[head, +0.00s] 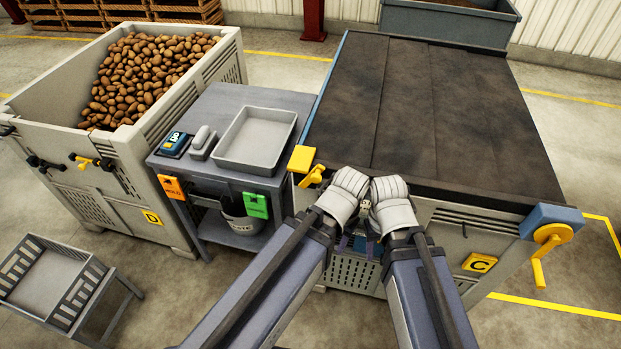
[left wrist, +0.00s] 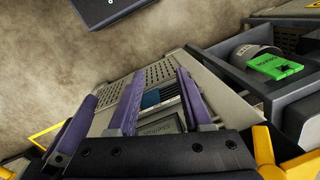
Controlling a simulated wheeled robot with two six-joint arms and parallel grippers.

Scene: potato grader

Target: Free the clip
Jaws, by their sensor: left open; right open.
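A yellow clip (head: 312,176) sits at the near left corner of crate C (head: 460,225), just below a yellow corner block (head: 301,158). My left gripper shows in the left wrist view (left wrist: 158,95), with its purple fingers apart and nothing held between them. Beyond the fingers is the vented crate wall with a blue piece (left wrist: 151,98) and a grey plate (left wrist: 158,122). Yellow parts (left wrist: 264,145) show at the lower right there; I cannot tell if they are the clip. My right gripper (head: 374,240) is open at the crate's front, its fingertips mostly hidden by my wrists.
Crate C has a dark cover (head: 420,110) and a yellow crank (head: 545,250) at its right corner. A grey bench (head: 285,98) stands to the left with a tray (head: 256,140) and a green tag (head: 256,205). Potato crate D (head: 130,150) is beyond it.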

